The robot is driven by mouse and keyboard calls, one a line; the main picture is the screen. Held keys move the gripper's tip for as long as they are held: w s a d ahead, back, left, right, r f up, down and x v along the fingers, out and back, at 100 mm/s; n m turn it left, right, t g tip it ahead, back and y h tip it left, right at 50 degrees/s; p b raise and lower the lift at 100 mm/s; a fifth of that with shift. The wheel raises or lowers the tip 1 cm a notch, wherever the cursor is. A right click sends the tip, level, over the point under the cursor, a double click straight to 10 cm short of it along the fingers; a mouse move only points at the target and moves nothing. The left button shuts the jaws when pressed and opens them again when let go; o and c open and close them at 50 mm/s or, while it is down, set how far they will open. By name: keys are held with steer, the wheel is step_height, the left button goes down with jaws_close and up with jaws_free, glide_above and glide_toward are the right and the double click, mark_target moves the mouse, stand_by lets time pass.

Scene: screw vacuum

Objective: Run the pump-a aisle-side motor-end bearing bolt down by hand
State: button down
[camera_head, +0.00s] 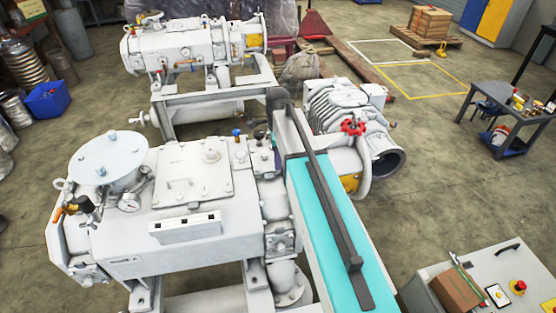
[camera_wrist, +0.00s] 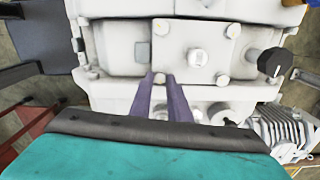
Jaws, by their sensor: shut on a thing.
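In the wrist view, the two purple fingers of my gripper (camera_wrist: 160,82) are shut on a small brass-coloured bolt head (camera_wrist: 160,76). It sits at the lower left corner of a white bearing cover plate (camera_wrist: 215,45). Other bolt heads show at the plate's upper left (camera_wrist: 161,26), upper right (camera_wrist: 233,30) and lower right (camera_wrist: 222,80). A square plug (camera_wrist: 197,57) is in its middle. In the head view, the near white pump (camera_head: 130,215) fills the lower left; my teal arm reaches along its right side and hides the bolt.
A black knob (camera_wrist: 272,63) stands right of the plate in the wrist view. In the head view, a ribbed motor with a red handwheel (camera_head: 353,127) is right of my arm. A second pump (camera_head: 190,45) stands behind. A cabinet (camera_head: 495,275) is lower right.

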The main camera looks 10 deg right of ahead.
steer(key=shift+w+r+m, duration=0.15)
steer(key=shift+m, duration=0.55)
steer(key=c, duration=1.7)
jaws_free()
steer(key=shift+o, duration=0.2)
step_height(320, 180, up, 14)
steer(key=b, duration=0.3)
